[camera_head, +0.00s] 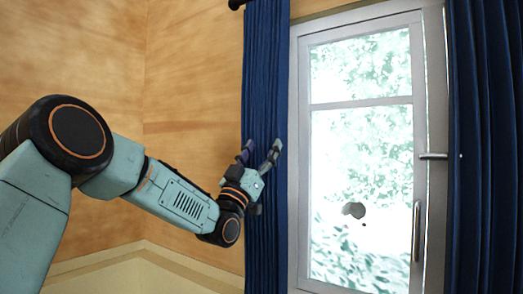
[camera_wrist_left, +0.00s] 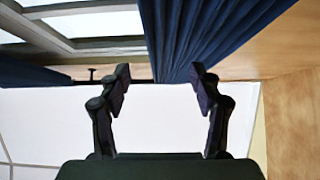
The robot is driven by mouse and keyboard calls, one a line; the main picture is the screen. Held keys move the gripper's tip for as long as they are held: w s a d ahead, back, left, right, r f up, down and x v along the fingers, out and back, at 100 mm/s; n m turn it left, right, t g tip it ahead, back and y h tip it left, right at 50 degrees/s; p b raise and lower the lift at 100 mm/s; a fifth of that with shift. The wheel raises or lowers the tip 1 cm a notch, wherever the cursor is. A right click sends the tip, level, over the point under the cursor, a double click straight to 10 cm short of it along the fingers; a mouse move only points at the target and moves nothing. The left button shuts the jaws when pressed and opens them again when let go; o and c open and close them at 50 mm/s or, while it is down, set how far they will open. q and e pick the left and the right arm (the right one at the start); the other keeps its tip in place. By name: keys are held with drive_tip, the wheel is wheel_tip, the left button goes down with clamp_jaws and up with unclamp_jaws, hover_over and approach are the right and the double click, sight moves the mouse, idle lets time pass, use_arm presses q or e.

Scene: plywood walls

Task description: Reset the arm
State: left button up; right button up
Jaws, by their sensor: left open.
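My left arm (camera_head: 178,196) comes in from the left in the head view, stretched out towards the window. Its gripper (camera_head: 259,152) is raised in front of the left blue curtain, with its fingers apart and nothing between them. In the left wrist view the two dark fingers (camera_wrist_left: 160,88) are spread wide and empty, with a blue curtain (camera_wrist_left: 190,35) beyond them. I cannot tell from these views whether the fingertips touch the curtain. My right gripper is not in view.
A white-framed window (camera_head: 362,145) with a metal handle (camera_head: 433,156) stands right of the gripper. Blue curtains hang on its left (camera_head: 262,60) and right (camera_head: 487,150). Plywood walls (camera_head: 190,90) meet in a corner behind my arm. A dark stain-like spot (camera_head: 353,210) shows on the glass.

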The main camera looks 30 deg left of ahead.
use_arm(q)
drive_tip(key=shift+w, duration=0.1)
drive_tip(key=w+d+f+n+g+y+b, duration=0.1)
drive_tip(key=d+f+g, duration=0.25)
drive_tip(key=f, duration=0.85)
drive_tip(key=w+d+f+n+g+b, duration=0.15)
drive_tip(key=f+g, duration=0.25)
drive_tip(key=f, duration=0.9)
drive_tip(key=s+d+f+g+b, duration=0.1)
drive_tip(key=s+d+f+g, duration=0.15)
drive_tip(key=f, duration=0.55)
drive_tip(key=s+d+f+g+b, duration=0.1)
drive_tip(key=s+f+g+b, duration=0.15)
drive_tip(key=f, duration=0.65)
drive_tip(key=s+d+f+g+b, duration=0.15)
drive_tip(key=s+f, duration=0.25)
drive_tip(key=f, duration=0.4)
drive_tip(key=s+d+f+g+b, duration=0.2)
drive_tip(key=s+f+g, duration=0.1)
drive_tip(key=s+f, duration=0.65)
drive_tip(key=s+d+f+g+b, duration=0.2)
drive_tip(key=s+f+g, duration=0.2)
drive_tip(key=s+f, duration=0.55)
drive_tip(key=s+d+f+m+g+b, duration=0.1)
drive_tip(key=s+f+g+b, duration=0.5)
drive_tip(key=s+f, duration=1.1)
drive_tip(key=s+b, duration=0.1)
drive_tip(key=s, duration=0.2)
drive_tip(key=shift+d+f+m, duration=0.3)
drive_tip(key=shift+f+m, duration=0.05)
